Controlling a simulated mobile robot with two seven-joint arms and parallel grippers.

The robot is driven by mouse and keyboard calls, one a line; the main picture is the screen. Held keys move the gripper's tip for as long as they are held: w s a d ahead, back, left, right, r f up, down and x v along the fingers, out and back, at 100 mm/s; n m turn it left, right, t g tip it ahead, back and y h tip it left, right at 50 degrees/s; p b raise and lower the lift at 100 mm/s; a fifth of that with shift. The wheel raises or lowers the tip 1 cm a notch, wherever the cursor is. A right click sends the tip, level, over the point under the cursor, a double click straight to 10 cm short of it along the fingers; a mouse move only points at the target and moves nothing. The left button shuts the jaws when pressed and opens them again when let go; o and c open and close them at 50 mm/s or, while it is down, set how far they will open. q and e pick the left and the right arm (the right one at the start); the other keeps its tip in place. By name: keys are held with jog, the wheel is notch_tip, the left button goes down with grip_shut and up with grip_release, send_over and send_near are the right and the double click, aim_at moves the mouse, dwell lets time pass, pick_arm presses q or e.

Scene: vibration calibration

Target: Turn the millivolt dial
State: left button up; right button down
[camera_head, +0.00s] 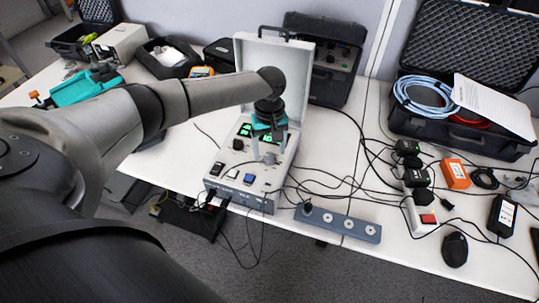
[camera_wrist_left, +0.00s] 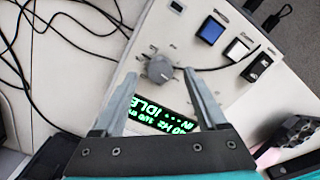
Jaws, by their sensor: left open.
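The calibration unit (camera_head: 238,180) is a pale case with its lid raised, standing on the white table. A grey round dial (camera_wrist_left: 159,68) shows on its panel in the wrist view, between and slightly beyond my fingertips; I see no contact. It also shows below the gripper in the head view (camera_head: 270,158). Its label is not readable. My left gripper (camera_head: 267,143) points down over the panel, open and empty; its two grey fingers also show in the wrist view (camera_wrist_left: 159,77). A lit green display (camera_wrist_left: 160,118) is partly behind the fingers. My right gripper is not in view.
A blue button (camera_wrist_left: 211,31) and black switches (camera_wrist_left: 257,67) sit near the dial. The raised lid (camera_head: 270,62) stands behind the gripper. Loose cables and a grey power strip (camera_head: 338,222) lie right of the unit. An open black case (camera_head: 465,140) holds a blue coiled cable.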

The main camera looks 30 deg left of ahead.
pick_arm(q)
jog(key=shift+f, duration=0.9)
grip_shut()
